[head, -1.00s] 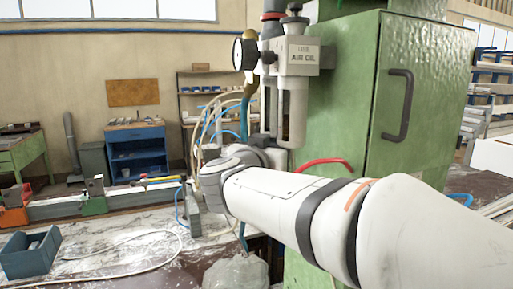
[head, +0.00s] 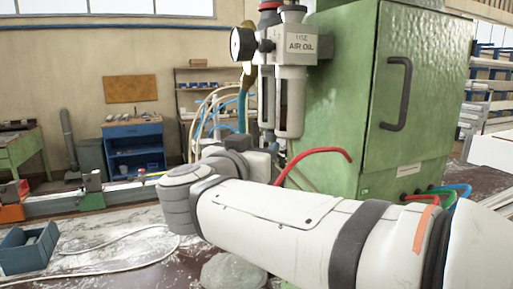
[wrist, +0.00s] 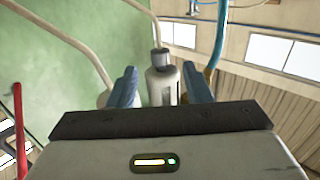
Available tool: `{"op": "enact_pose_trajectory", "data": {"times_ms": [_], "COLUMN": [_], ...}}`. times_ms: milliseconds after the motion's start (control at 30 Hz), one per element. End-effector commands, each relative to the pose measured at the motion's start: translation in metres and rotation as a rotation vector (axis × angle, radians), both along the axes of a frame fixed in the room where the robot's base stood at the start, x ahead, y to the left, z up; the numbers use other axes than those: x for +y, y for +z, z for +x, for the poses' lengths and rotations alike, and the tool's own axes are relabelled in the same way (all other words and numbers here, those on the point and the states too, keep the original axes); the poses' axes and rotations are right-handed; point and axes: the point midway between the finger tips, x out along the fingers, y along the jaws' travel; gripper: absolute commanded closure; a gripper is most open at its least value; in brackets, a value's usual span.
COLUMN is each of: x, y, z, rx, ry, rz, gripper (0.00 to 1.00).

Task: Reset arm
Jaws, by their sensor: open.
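My gripper (wrist: 160,88) shows in the wrist view with its two blue fingers apart and nothing between them. Beyond the fingers stands a pale cylinder with a grey cap (wrist: 162,62), apparently part of the air unit. In the head view my white arm reaches in from the lower right to a grey joint at left centre. The fingers cannot be made out there. The air-oil unit (head: 297,50), with a round gauge, is fixed beside the green cabinet (head: 345,110), behind my arm.
A red hose (head: 318,151) arches just above my forearm. A blue bin (head: 28,248) and a clamp rail (head: 125,194) are on the bench at left. A pale hose (head: 110,262) lies across the bench. A blue workbench (head: 136,150) stands farther back.

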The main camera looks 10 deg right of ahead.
Motion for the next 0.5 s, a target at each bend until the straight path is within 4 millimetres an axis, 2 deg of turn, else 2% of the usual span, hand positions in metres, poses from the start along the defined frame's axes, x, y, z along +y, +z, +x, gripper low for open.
{"op": "enact_pose_trajectory", "data": {"times_ms": [300, 500], "x": [0.0, 0.014], "y": [0.001, 0.003], "z": [0.003, 0.021], "rx": [-0.014, -0.088], "ry": [0.02, 0.222], "rz": [0.0, 0.003], "gripper": [0.55, 0.55]}}
